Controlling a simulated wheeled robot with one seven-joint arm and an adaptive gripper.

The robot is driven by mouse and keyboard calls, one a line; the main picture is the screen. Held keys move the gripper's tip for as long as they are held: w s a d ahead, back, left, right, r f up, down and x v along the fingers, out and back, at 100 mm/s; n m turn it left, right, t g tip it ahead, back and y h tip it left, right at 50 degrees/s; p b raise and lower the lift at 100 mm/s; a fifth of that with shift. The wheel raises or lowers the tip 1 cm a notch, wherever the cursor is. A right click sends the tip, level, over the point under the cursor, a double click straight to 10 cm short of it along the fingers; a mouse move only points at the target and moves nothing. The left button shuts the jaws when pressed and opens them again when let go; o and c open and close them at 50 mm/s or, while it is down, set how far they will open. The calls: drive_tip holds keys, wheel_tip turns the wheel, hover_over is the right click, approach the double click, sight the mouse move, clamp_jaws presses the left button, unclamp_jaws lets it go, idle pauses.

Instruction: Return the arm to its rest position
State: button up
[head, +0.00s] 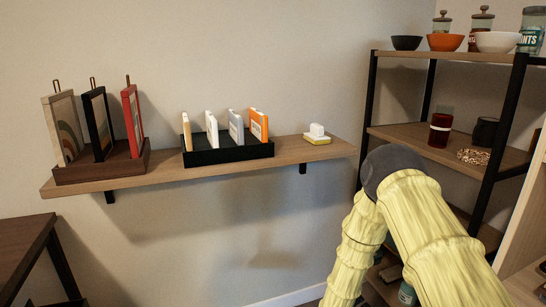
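My arm, in a yellow ribbed cover with a dark grey joint, rises from the bottom right of the head view and bends at the joint in front of the shelving unit. My gripper is not in view, so its state and anything it may hold are hidden. No object is seen touching the visible part of the arm.
A wall shelf (178,183) carries a wooden holder (130,172), a black rack (205,157) and a small white-and-yellow item (316,135). A shelving unit (507,122) with bowls and jars stands close behind my arm. A dark table (22,240) is at lower left.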

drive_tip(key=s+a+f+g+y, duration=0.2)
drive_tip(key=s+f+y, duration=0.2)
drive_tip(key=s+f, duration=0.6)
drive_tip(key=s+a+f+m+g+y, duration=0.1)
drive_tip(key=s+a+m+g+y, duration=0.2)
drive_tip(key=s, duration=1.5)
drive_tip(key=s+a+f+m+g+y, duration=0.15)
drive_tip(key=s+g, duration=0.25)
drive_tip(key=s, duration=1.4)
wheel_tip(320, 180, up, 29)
drive_tip(key=p, duration=2.8)
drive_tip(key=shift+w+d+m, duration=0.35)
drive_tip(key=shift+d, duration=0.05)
